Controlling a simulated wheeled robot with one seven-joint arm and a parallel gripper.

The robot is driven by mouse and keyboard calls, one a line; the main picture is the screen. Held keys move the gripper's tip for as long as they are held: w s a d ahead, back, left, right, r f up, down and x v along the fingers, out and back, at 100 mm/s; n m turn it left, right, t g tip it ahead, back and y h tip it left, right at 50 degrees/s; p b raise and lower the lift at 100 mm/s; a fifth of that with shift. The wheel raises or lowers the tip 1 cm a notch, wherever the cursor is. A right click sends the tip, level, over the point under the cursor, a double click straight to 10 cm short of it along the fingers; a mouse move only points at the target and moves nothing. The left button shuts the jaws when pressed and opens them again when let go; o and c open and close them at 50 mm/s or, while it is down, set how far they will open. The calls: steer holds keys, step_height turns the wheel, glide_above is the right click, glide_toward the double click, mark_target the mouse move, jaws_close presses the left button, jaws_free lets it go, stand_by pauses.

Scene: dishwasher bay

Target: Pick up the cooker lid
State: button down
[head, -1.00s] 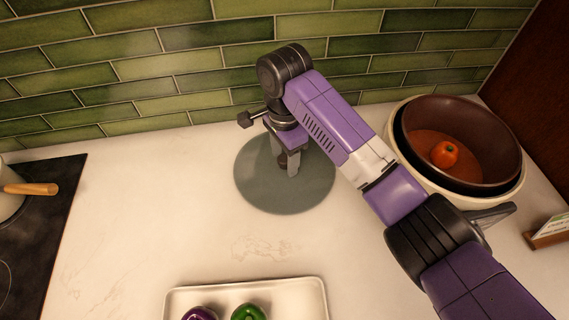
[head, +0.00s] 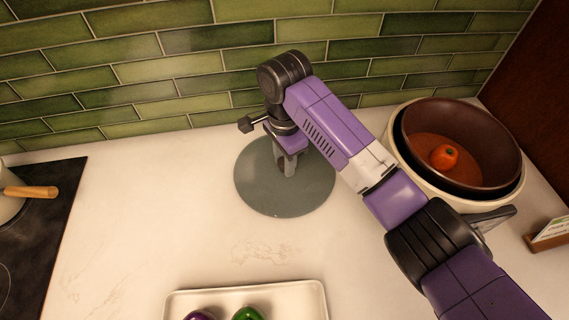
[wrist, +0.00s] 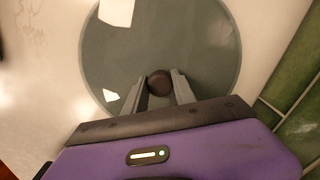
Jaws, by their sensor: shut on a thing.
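The cooker lid (head: 262,192) is a round, flat, grey-green disc on the pale counter near the tiled wall. It also shows in the wrist view (wrist: 205,45), with a dark round knob (wrist: 159,83) at its middle. My gripper (head: 288,168) points down over the lid's middle. In the wrist view my gripper (wrist: 158,88) has its two grey fingers on either side of the knob, shut on it. In the head view the knob is hidden behind the gripper. I cannot tell any gap between lid and counter.
Stacked bowls (head: 505,192) with an orange vegetable (head: 444,157) inside stand at the right, close to my arm. A white tray (head: 283,296) with a purple and a green vegetable lies at the front. A dark cooktop (head: 50,232) with a wooden-handled pan is at the left.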

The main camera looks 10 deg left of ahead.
step_height(320, 180, up, 20)
steer(key=p, duration=0.3)
steer(key=shift+p, duration=0.3)
